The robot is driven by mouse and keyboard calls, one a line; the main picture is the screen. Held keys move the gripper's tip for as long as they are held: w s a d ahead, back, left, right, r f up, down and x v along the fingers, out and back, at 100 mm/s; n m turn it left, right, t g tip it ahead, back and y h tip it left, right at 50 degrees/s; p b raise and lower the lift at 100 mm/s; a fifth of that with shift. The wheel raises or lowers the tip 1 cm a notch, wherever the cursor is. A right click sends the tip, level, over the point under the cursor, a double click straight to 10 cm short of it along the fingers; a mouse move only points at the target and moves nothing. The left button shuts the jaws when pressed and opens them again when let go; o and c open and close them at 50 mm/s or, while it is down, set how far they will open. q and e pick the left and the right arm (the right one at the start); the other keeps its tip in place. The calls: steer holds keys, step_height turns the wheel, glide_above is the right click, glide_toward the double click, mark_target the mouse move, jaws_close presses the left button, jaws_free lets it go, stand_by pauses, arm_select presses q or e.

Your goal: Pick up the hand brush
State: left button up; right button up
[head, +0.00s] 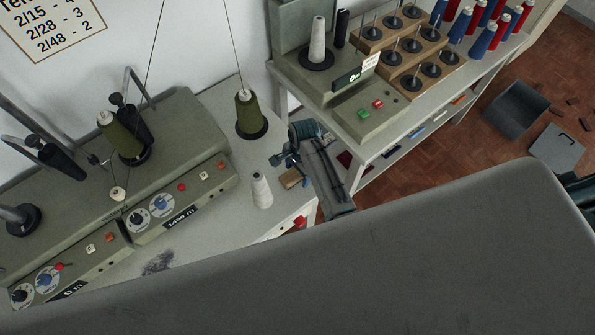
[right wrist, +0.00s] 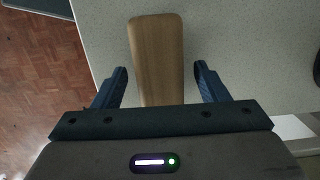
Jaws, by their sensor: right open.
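The hand brush shows as a brown wooden piece (head: 291,178) on the pale table, partly hidden by my right gripper (head: 284,166) in the head view. In the right wrist view the wooden brush (right wrist: 157,50) has a rounded far end and runs down between the two blue fingers of my right gripper (right wrist: 160,70). The gripper is open, with a gap on each side of the wood. Its near end is hidden by the gripper body, and no bristles show. My left gripper is not in view.
A white thread cone (head: 261,190) stands left of the brush, and an olive cone (head: 249,114) stands behind. Olive winding machines (head: 178,190) fill the left. A shelf unit (head: 383,142) with spools is at the right. The table edge is close to the brush.

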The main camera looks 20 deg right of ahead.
steer(key=c, duration=1.1)
steer(key=shift+r, duration=0.1)
step_height(320, 180, up, 8)
steer(key=b, duration=0.2)
steer(key=shift+r+b, duration=0.25)
steer(key=shift+b, duration=0.15)
steer(key=shift+r, duration=0.65)
steer(key=shift+o, duration=1)
steer(key=shift+c, duration=0.4)
